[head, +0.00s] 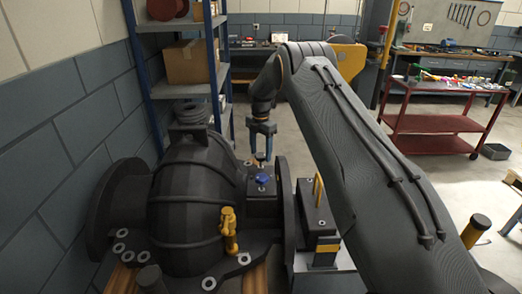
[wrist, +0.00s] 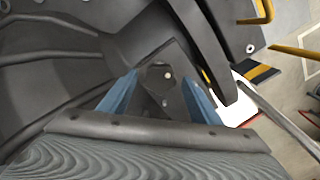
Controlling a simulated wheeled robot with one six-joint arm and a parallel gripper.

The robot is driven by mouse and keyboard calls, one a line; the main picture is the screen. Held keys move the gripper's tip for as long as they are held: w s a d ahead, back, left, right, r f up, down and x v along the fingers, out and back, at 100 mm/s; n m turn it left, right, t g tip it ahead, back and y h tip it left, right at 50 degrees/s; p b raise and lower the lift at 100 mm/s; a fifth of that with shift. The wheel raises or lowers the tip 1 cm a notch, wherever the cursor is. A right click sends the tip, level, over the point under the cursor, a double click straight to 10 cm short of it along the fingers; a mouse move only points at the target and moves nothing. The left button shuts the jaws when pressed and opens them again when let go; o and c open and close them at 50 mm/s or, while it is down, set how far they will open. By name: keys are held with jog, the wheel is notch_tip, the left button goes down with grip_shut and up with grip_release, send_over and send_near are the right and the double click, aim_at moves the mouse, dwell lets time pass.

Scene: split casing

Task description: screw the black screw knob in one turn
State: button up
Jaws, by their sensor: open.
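My gripper (head: 261,153) is open, with blue fingers pointing down above a dark block (head: 263,206) on the casing's right side. I cannot tell whether this part is the black screw knob. No clearly black knob stands out in the head view. The fingers appear empty; contact with the part cannot be judged.
The large dark domed casing (head: 190,205) fills the left. A yellow fitting (head: 229,230) stands on its front. A dark box with a yellow handle (head: 318,190) stands close right of the block. Behind are a blue shelf (head: 147,97) and a red cart (head: 435,124).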

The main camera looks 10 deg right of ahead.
jog(key=shift+f, duration=0.15)
jog(key=c, duration=1.1)
jog(key=shift+o, duration=0.2)
jog(key=shift+m+b, duration=0.4)
jog(key=shift+b, duration=0.1)
